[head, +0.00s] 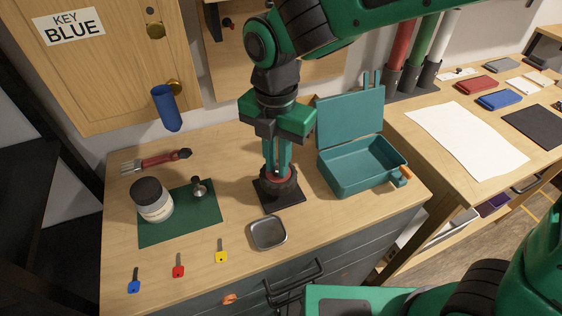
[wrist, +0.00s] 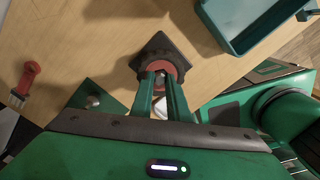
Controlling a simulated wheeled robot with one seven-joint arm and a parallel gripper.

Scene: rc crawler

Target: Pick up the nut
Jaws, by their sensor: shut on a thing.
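My gripper (head: 277,170) points straight down, its two green fingers reaching into the red hub of a black wheel (head: 290,188). The wheel lies flat on a black square base (head: 292,197) on the wooden bench. In the wrist view, my gripper (wrist: 162,73) has its fingertips close together inside the red ring of the wheel (wrist: 141,64). It is shut on the nut at the hub's centre; the fingers and hub hide the nut itself, so I cannot tell whether it is clear of the wheel.
A small grey tray (head: 268,233) lies just in front of the wheel. An open teal box (head: 350,183) stands to the right. A green mat (head: 180,228) at left bears a jar (head: 152,201) and a small metal piece (head: 198,188). Three coloured keys (head: 178,268) lie near the front.

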